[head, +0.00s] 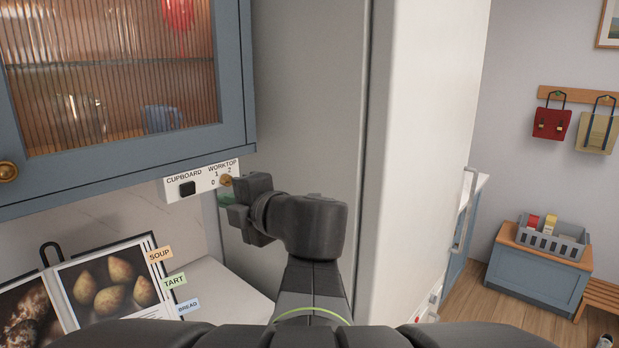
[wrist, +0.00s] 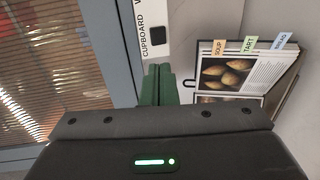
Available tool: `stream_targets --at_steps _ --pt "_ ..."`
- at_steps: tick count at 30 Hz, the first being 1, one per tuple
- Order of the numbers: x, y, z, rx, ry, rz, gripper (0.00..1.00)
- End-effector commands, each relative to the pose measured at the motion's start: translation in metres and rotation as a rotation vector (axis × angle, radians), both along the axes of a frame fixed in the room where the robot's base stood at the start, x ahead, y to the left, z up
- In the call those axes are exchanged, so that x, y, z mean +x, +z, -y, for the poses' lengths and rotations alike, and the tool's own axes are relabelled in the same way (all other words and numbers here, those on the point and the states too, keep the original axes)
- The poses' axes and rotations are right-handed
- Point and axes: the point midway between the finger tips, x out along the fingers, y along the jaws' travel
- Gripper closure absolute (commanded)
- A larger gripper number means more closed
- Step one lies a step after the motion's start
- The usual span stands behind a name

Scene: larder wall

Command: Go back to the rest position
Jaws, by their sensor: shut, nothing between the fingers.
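My gripper (head: 226,200) is in the middle of the head view, its green fingertips just below a white switch panel (head: 202,181). The panel is marked CUPBOARD and WORKTOP, with a black button (head: 187,188) and a brass knob (head: 225,180). In the wrist view, my gripper's green fingers (wrist: 158,84) are together and empty, close to the panel (wrist: 154,30). I cannot tell whether they touch it. The arm partly hides the panel's right end.
A blue cupboard with a ribbed glass door (head: 115,75) hangs at upper left. An open cookbook (head: 105,285) with tabs stands below it. A tall pale cabinet (head: 415,130) rises on the right. Beyond it are a grey crate (head: 551,240) on a blue chest and hanging bags.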

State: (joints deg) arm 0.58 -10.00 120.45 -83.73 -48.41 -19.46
Motion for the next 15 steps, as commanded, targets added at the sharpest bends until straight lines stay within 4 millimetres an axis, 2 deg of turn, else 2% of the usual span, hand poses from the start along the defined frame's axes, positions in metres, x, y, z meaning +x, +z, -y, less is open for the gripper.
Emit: stream_targets --at_steps 6,15 --pt "-0.0078 0.0018 0.0087 -0.001 -0.001 0.001 1.00" --pt "-0.0098 0.0018 0.0102 -0.001 0.001 -0.001 1.00"
